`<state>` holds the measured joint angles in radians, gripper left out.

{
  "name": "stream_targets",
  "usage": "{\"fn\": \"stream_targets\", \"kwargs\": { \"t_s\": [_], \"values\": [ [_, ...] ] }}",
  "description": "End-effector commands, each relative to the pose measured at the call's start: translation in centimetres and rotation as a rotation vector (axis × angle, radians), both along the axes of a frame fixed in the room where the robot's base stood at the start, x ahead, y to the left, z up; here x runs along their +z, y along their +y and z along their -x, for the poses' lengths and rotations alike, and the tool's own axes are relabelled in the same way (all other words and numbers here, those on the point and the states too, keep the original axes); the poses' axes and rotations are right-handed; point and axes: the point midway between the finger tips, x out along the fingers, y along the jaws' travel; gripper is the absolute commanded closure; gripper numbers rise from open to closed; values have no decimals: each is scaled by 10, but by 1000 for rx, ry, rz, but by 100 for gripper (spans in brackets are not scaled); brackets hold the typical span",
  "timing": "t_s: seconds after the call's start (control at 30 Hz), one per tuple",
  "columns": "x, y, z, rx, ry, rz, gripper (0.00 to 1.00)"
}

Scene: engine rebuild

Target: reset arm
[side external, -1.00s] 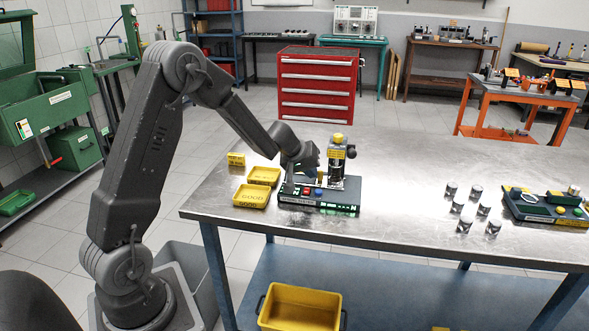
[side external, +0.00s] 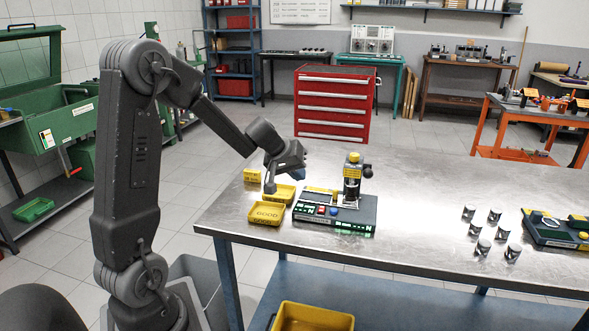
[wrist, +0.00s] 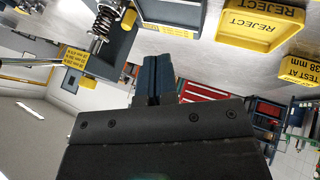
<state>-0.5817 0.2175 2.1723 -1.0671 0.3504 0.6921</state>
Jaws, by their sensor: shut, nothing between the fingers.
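My dark grey arm is bent at the elbow and reaches in from the left over the table's left end.
On the metal table (side external: 415,215) are the spring test device (side external: 335,212), a GOOD tray (side external: 267,214), a REJECT tray (wrist: 250,38) and a yellow sign block (side external: 251,175). Several small metal cylinders (side external: 483,247) stand right, beside another green fixture (side external: 555,232). The table's middle is clear.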

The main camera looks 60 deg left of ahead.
Motion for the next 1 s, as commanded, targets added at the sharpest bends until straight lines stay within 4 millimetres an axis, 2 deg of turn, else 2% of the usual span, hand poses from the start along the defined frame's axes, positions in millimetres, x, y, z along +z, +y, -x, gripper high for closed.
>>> {"fn": "stream_targets", "kwargs": {
  "t_s": [0.17,0.27,0.37,0.47,0.5,0.6,0.7,0.8,0.9,1.0],
  "values": [
    [14,-1,10,-1,-1,-1,100],
    [22,-11,13,-28,-2,-5,100],
    [39,-45,17,-112,-6,-20,100],
    [63,-100,34,-254,1,-51,100],
    [72,-123,45,-317,7,-70,100],
    [87,-175,82,-460,39,-125,100],
    [94,-210,124,-575,77,-197,100],
    [95,-230,163,-651,109,-275,100],
    [93,-236,192,-692,134,-341,100],
    [91,-238,210,-711,148,-391,100]
  ]
}}
